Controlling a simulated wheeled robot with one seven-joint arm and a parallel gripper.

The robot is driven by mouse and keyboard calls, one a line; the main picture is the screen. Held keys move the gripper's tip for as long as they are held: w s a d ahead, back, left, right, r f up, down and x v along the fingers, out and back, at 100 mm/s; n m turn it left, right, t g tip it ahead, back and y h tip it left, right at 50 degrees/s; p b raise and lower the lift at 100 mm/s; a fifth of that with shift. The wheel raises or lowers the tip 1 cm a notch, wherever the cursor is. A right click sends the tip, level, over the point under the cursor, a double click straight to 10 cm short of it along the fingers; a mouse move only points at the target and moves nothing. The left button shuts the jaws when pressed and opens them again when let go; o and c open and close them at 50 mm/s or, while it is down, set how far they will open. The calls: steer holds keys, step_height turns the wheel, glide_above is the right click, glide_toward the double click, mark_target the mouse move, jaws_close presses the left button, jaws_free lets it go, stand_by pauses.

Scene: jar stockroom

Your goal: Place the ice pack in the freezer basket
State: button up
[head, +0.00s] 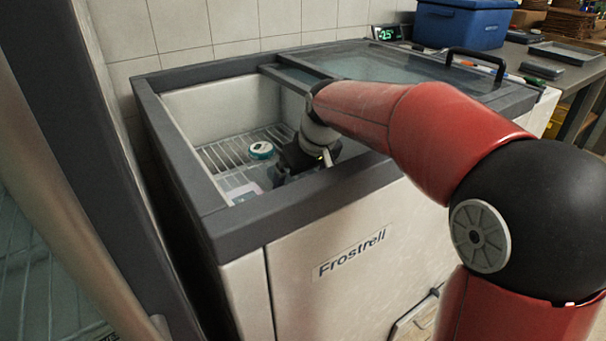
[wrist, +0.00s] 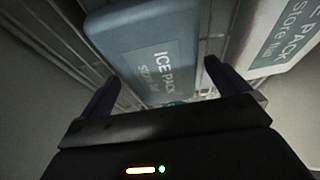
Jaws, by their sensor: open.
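In the wrist view a blue-grey ice pack (wrist: 150,50), with pale "ICE PACK" lettering, lies below my gripper (wrist: 161,74). The two fingers are spread apart, one toward each side of the pack, and nothing is clamped between them. Whether the fingertips touch the pack cannot be told. The freezer's wire basket (head: 213,157) shows in the head view inside the open left part of the chest freezer. My gripper (head: 284,172) is down inside that opening, low near the front wall, and my wrist hides part of the basket.
A white pack with a teal "ICE PACK" label (wrist: 283,35) lies close on the right in the wrist view. A round teal-and-white tub (head: 261,150) sits in the basket. The freezer rim (head: 180,150) and sliding glass lid (head: 375,65) bound the opening.

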steer(key=p+v, duration=0.1)
steer(key=v, duration=1.1)
steer(key=shift+r, duration=0.2)
